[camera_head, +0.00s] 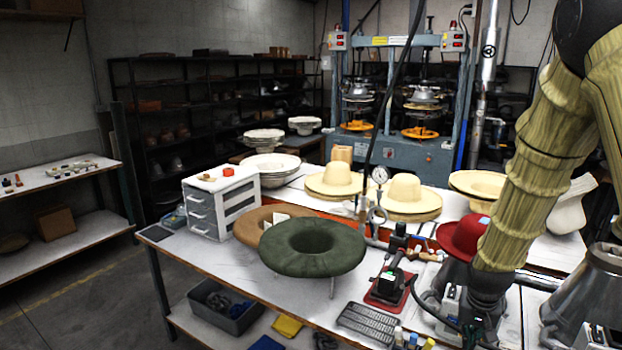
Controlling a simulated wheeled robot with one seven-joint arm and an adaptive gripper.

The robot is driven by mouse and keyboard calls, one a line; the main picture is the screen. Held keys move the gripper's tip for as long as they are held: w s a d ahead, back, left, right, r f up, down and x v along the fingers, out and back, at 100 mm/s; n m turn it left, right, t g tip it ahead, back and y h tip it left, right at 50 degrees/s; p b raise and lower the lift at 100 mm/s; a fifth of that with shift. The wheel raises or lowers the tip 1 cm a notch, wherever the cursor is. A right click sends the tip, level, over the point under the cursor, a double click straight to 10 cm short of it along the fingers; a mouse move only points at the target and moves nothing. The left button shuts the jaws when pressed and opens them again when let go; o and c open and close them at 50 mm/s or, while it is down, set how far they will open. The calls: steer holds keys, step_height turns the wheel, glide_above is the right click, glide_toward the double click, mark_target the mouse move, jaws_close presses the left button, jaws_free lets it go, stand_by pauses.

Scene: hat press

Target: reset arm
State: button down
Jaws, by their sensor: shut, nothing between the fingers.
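My arm, in a beige ribbed sleeve, comes in at the top right of the head view. It bends at a dark joint and slopes down to the left. The sleeve ends over the right part of the workbench, in front of a red hat (463,238), and hides part of it. Grey metal parts and cables crowd the area below the sleeve. I cannot make out the fingers of my gripper there. I see nothing held by the arm.
The workbench (215,262) holds a green felt hat (312,246), a brown one (250,228), a drawer unit (222,203) and a grey tray (369,322). Straw hats (407,195) lie behind. A blue press (398,150) stands at the back. Open floor is at the left.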

steer(key=s+a+f+n+b, duration=0.1)
steer(key=s+a+f, duration=0.2)
steer(key=s+f, duration=0.35)
steer(key=s+a+f+n+g, duration=0.1)
steer(key=s+a+f, duration=0.2)
steer(key=f, duration=0.7)
steer(key=s+a+f+n+b, duration=0.1)
steer(key=s+a+f, duration=0.2)
steer(key=s+f, duration=0.35)
steer(key=s+a+f+n+b, duration=0.1)
steer(key=s+a+f, duration=0.2)
steer(key=s+f, duration=0.3)
steer(key=s+a+f+g+y, duration=0.1)
steer(key=s+a+f, duration=0.2)
steer(key=s, duration=0.9)
step_height(320, 180, down, 3)
steer(key=shift+r+n+b, duration=0.1)
steer(key=shift+n+b, duration=0.3)
